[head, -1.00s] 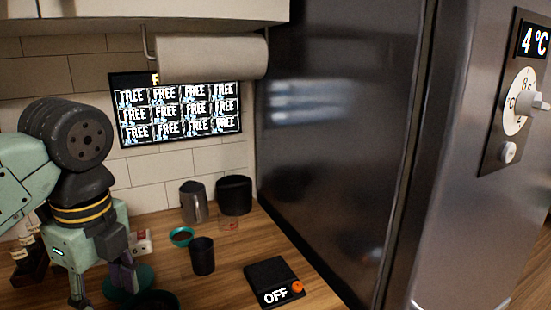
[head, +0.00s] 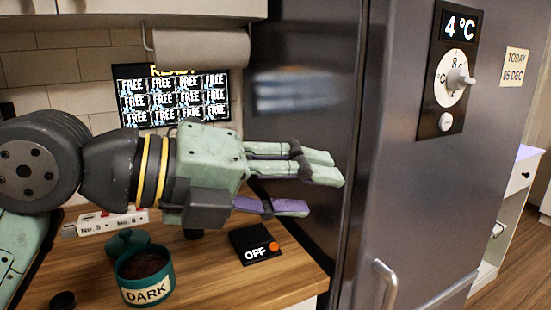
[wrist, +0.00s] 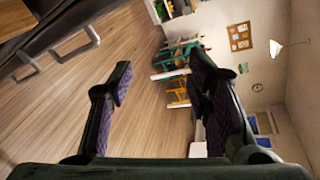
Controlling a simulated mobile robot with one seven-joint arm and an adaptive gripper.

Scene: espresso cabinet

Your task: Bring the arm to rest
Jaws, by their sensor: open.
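My gripper (head: 315,190) is open and empty in the head view. It is raised above the wooden counter and points right, in front of the dark side of the fridge. In the wrist view its two fingers (wrist: 160,95) stand apart with nothing between them, and the room's floor and far wall show beyond. My arm reaches in from the left and hides part of the counter and wall behind it.
The fridge (head: 405,200) stands close by the gripper. A paper roll (head: 202,48) hangs above.

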